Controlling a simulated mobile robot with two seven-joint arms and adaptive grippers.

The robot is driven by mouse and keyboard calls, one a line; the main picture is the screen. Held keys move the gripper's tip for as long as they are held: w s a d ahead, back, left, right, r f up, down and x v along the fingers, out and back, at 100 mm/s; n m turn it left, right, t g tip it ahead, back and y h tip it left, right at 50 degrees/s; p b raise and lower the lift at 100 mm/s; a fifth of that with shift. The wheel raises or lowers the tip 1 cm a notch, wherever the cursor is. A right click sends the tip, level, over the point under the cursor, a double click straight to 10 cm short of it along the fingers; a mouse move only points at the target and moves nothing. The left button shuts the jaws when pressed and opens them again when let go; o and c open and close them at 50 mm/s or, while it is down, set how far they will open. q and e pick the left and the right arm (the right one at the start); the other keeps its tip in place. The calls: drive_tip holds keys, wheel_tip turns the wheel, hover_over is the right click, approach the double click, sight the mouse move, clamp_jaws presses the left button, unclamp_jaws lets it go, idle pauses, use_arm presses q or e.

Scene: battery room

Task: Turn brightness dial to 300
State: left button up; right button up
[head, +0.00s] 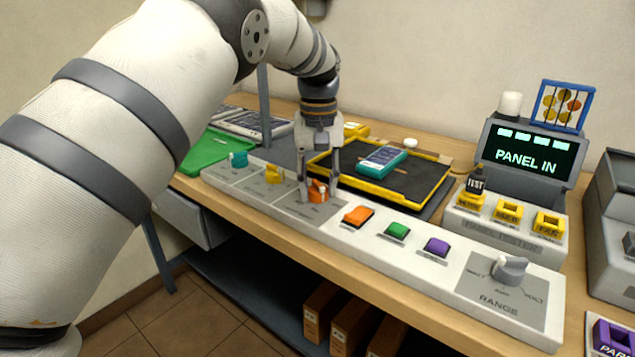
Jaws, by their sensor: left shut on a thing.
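A long light-grey control panel (341,235) runs along the front of the bench. It carries a teal dial (238,159), a yellow dial (273,174) and an orange dial (317,196) on grey plates. My left gripper (319,187) points down with its fingers on either side of the orange dial and is shut on it. The fingers partly cover this dial. The lettering and scale marks around the three dials are too small to read, so I cannot tell its setting or which is labelled brightness. My right gripper is not in view.
Orange (358,215), green (397,230) and purple (436,246) buttons and a grey range knob (510,269) line the panel to the right. Behind lies a black-and-yellow tray (412,203) with a teal device (382,161). A screen (527,154) reads "PANEL IN".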

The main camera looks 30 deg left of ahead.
use_arm(q)
drive_tip(key=m, duration=0.4)
drive_tip(key=shift+m, duration=0.3)
drive_tip(key=m, duration=0.4)
drive_tip(key=shift+m, duration=0.3)
drive_tip(key=m, duration=0.4)
drive_tip(key=shift+m, duration=0.3)
drive_tip(key=m, duration=0.4)
drive_tip(key=shift+m, duration=0.3)
drive_tip(key=o, duration=1.2)
drive_tip(key=shift+c, duration=0.2)
